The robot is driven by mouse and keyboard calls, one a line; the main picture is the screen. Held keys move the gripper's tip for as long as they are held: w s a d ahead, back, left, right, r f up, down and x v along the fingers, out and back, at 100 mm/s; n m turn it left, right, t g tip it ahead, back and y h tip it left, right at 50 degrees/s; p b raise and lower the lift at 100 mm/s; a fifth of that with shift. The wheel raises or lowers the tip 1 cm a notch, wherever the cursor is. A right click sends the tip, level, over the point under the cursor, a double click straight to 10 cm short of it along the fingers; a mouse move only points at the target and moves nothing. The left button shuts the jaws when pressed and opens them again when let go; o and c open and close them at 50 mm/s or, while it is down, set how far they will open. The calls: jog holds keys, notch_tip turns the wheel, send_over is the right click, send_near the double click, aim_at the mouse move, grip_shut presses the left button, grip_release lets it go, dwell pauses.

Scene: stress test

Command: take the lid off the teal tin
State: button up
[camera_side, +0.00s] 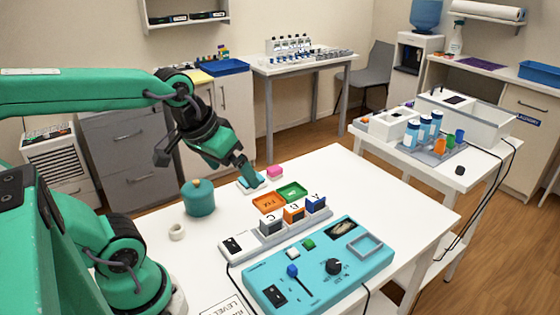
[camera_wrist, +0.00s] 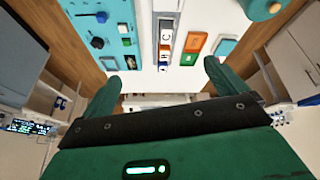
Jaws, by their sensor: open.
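The teal tin (camera_side: 199,200) stands upright at the left part of the white table, with its lid (camera_side: 196,185) on and a small orange knob on top. In the wrist view part of the tin (camera_wrist: 257,9) shows at the top right edge, cut off by the frame. My gripper (camera_side: 242,174) is open and empty. In the side view it is to the right of the tin, apart from it, over a light-blue pad (camera_side: 251,183). In the wrist view the two green fingers of my gripper (camera_wrist: 163,74) are spread apart.
A white ring (camera_side: 177,231) lies in front of the tin. Bare table lies around the tin.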

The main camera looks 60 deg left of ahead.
jog(key=w+a+f+n+g, duration=0.3)
jog(key=a+n, duration=0.8)
jog(key=n, duration=0.1)
jog(key=n+g, duration=0.2)
jog(key=n, duration=0.9)
send_over(196, 181)
jog(key=f, duration=0.6)
jog(key=shift+w+d, duration=0.2)
jog(key=shift+w, duration=0.05)
jog(key=shift+s+a+f+n, duration=0.15)
jog(key=shift+a+f+n, duration=0.15)
jog(key=shift+n, duration=0.2)
jog(key=shift+s+f, duration=0.1)
jog(key=shift+f, duration=3.75)
jog(key=shift+c, duration=0.5)
jog(key=c, duration=1.1)
